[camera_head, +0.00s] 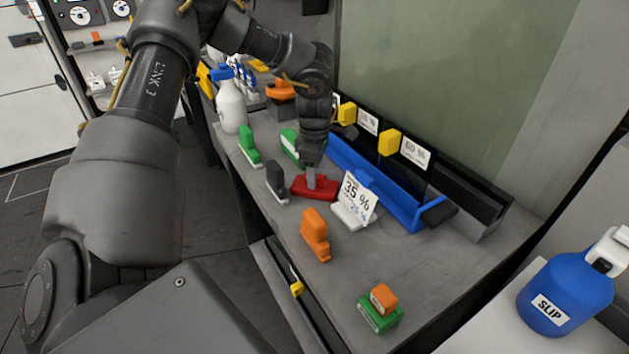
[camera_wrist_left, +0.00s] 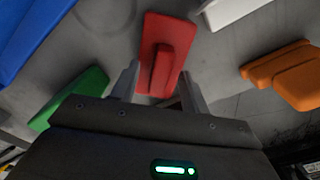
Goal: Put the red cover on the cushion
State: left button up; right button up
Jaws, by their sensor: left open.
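The red cover (camera_head: 325,191) lies on the grey workbench, a flat piece with a raised ridge. It also shows in the left wrist view (camera_wrist_left: 168,35). My left gripper (camera_head: 311,178) is open, pointing down at it. In the left wrist view the two fingers (camera_wrist_left: 158,80) stand on either side of the near end of the ridge; I cannot tell whether they touch it. I cannot tell for sure which piece is the cushion. A small orange block (camera_head: 383,296) sits on a green base (camera_head: 379,318) at the bench's front. My right gripper is not in view.
A "35 %" card (camera_head: 357,196) on a white base stands just right of the cover. A dark grey piece (camera_head: 276,180) is close on the left, an orange piece (camera_head: 315,236) in front. A blue tray (camera_head: 375,180) lies behind. Bare bench surrounds the green base.

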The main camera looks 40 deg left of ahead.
pick_arm(q)
grip_shut()
jog(key=shift+r, duration=0.1)
dwell(0.3)
notch_tip(320, 180, up, 18)
jog(key=shift+p, duration=0.3)
dwell(0.4)
